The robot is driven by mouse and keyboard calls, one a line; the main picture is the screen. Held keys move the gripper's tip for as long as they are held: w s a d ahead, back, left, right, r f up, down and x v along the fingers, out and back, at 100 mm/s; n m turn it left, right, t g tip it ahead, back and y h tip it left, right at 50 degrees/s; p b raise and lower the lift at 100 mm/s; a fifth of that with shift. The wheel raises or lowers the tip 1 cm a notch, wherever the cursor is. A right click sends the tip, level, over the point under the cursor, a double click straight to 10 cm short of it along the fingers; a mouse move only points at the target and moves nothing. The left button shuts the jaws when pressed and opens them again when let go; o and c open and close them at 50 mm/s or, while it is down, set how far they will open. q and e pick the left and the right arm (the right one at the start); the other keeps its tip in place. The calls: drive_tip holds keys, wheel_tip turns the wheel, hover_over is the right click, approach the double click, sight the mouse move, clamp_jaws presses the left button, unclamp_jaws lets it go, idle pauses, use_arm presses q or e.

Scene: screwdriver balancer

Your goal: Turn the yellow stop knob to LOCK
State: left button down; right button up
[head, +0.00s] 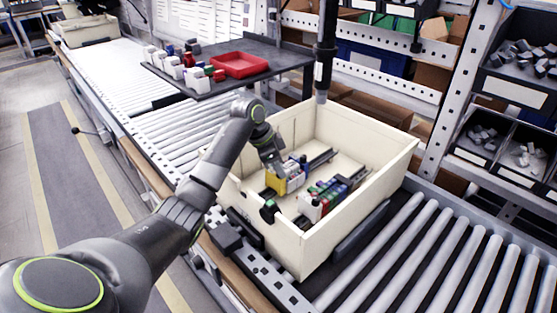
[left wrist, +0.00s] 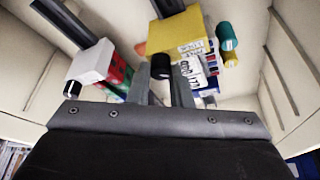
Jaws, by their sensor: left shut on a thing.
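A yellow box-shaped part (head: 284,182) stands on a rail inside the cream crate. It also shows in the left wrist view (left wrist: 178,37), with a white printed label beside it. A small black round knob (left wrist: 160,66) lies at its edge, between my left fingertips. No separate yellow knob can be made out. My left gripper (head: 272,162) reaches down into the crate at the yellow part. In the left wrist view the two fingers (left wrist: 161,90) are closed around the black knob. Its markings cannot be read. My right gripper is not in view.
The cream crate (head: 375,152) stands on a roller conveyor (head: 405,250). Its walls surround my gripper. A red, white and green row of parts (head: 325,198) sits close by on the rail. A dark hanging tool (head: 325,55) is above the crate's back. A red tray (head: 240,64) lies behind.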

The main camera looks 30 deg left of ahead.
use_arm(q)
drive_tip(key=n+y+p, duration=0.1)
drive_tip(key=n+p, duration=0.3)
drive_tip(key=p, duration=0.1)
drive_tip(key=n+t+y+p, duration=0.1)
drive_tip(key=n+p, duration=0.2)
drive_tip(key=p, duration=0.3)
drive_tip(key=n+y+p, duration=0.2)
drive_tip(key=n+p, duration=0.2)
drive_tip(key=p, duration=0.2)
drive_tip(key=shift+d+r+n, duration=0.25)
drive_tip(key=shift+r+n, duration=0.05)
drive_tip(key=shift+r, duration=0.05)
drive_tip(key=shift+f+n+y+p, duration=0.15)
drive_tip(key=shift+n+y+p, duration=0.35)
drive_tip(key=shift+n+p, duration=0.65)
drive_tip(key=shift+f+n+y+p, duration=0.1)
drive_tip(key=shift+n+y+p, duration=0.35)
drive_tip(key=shift+n, duration=0.8)
drive_tip(key=c, duration=1.3)
unclamp_jaws()
